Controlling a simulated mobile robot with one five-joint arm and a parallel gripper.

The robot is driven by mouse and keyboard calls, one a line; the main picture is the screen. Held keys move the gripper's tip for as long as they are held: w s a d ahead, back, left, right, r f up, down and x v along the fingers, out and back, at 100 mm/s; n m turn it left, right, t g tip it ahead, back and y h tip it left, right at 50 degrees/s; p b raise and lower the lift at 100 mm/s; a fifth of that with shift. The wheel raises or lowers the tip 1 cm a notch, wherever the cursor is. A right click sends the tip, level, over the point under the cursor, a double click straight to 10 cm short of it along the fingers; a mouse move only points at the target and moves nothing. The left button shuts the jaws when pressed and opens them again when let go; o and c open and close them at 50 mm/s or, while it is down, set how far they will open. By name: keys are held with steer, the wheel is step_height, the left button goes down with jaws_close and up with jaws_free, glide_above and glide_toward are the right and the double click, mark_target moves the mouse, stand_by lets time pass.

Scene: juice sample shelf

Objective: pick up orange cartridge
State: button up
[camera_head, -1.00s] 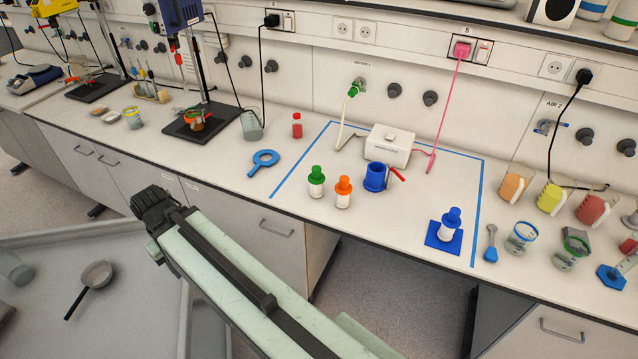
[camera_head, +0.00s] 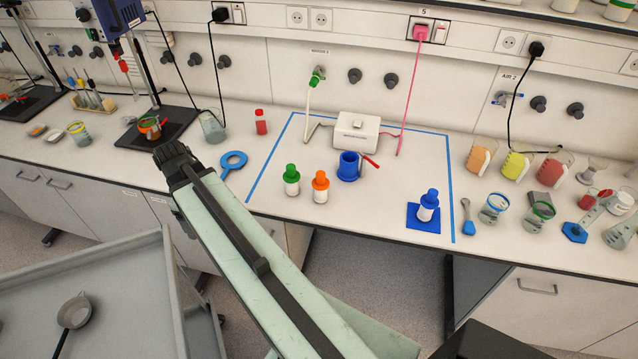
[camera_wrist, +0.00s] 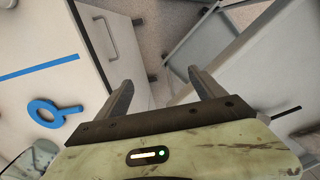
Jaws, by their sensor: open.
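The orange cartridge (camera_head: 320,187) is a small white bottle with an orange cap. It stands upright on the bench in the head view, inside the blue tape outline. A green-capped one (camera_head: 292,181) stands just left of it and a blue mug-like holder (camera_head: 349,167) is to its right, behind. My gripper (camera_wrist: 160,76) shows in the wrist view with its two fingers apart and nothing between them. It points down past the bench front toward the floor. The cartridge is not in the wrist view.
A blue-capped bottle (camera_head: 428,205) stands on a blue square pad (camera_head: 408,219). A white box (camera_head: 357,131) is behind the cartridge. A blue ring tool (camera_head: 233,160) lies to the left, also in the wrist view (camera_wrist: 46,112). A grey cart (camera_head: 120,285) stands at lower left.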

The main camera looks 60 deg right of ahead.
steer(key=s+d+r+n+p, duration=0.1)
steer(key=s+d+r+n, duration=0.15)
steer(key=d, duration=0.65)
steer(key=s+d+r+n+p, duration=0.15)
steer(key=s+d, duration=0.25)
steer(key=d, duration=0.4)
step_height(320, 180, up, 3)
steer(key=n+p, duration=0.3)
steer(key=n, duration=0.1)
glide_above(321, 173)
steer(key=shift+s+d+r, duration=0.1)
steer(key=shift+d+r, duration=0.05)
steer(key=shift+r, duration=0.05)
steer(key=shift+s+n, duration=0.1)
steer(key=shift+n, duration=0.2)
steer(key=f+b, duration=0.8)
steer(key=shift+w+f, duration=0.15)
steer(key=shift+w, duration=0.05)
steer(key=shift+r, duration=0.2)
jaws_close()
